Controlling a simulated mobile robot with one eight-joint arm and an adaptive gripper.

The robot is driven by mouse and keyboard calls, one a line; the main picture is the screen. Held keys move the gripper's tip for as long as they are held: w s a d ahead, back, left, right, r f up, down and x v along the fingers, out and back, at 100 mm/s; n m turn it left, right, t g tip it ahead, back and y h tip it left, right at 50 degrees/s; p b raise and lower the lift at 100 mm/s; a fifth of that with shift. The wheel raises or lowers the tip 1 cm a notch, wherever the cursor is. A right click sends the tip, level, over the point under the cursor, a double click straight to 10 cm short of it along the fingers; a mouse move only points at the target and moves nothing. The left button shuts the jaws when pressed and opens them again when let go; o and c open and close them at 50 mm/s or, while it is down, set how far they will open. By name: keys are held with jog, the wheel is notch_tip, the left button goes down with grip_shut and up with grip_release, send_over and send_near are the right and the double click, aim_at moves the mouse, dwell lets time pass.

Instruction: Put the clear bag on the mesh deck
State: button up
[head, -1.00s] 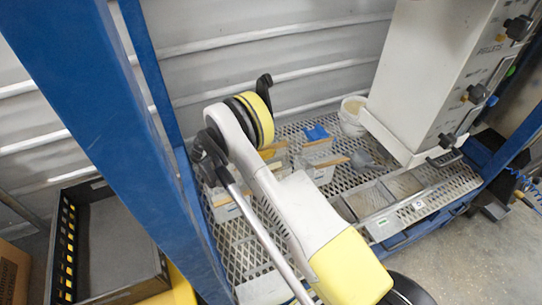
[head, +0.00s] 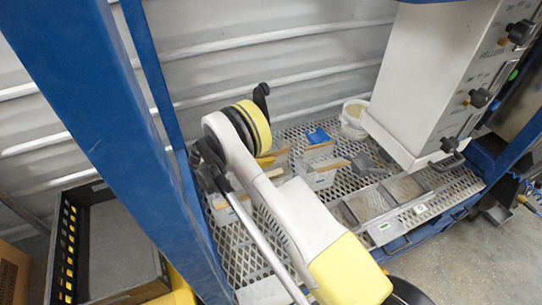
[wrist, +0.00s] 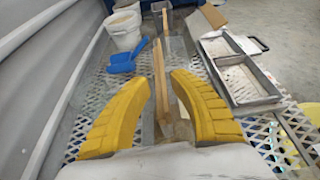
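Several clear, box-shaped packages with tan strips along their tops sit on the mesh deck (head: 240,253); one clear package (head: 318,178) is near the middle. I cannot tell for certain which one is the clear bag. In the wrist view my gripper (wrist: 157,85) has its two yellow fingers spread apart, with a tan strip (wrist: 161,72) running between them. The strip shows clear gaps to both fingers. The clear material below it is hard to make out. In the head view my arm hides most of the gripper.
Metal trays (head: 405,189) lie at the right under the white hopper (head: 432,80). A blue post (head: 140,130) rises at the left. Bare mesh shows at the front left.

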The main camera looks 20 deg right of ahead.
jog(key=p+v, duration=0.4)
jog(key=v, duration=0.6)
jog(key=s+d+r+m+t+y, duration=0.1)
jog(key=s+d+r+m+y, duration=0.15)
jog(key=r, duration=0.85)
jog(key=s+d+r+m+t+y, duration=0.2)
jog(key=r+m+y, duration=0.2)
jog(key=r, duration=0.8)
jog(key=s+a+r+m+t+y, duration=0.1)
jog(key=s+m+y, duration=0.1)
jog(key=s, duration=0.6)
jog(key=s+a+r+m+t+y, duration=0.1)
jog(key=s+r+m+t+y, duration=0.1)
jog(key=s+m, duration=0.3)
jog(key=s+a+r+m+t+y, duration=0.1)
jog(key=s+r+m+y, duration=0.1)
jog(key=s, duration=0.9)
jog(key=shift+s+a+m+y, duration=0.25)
jog(key=shift+a+m+y, duration=0.2)
jog(key=shift+m, duration=0.8)
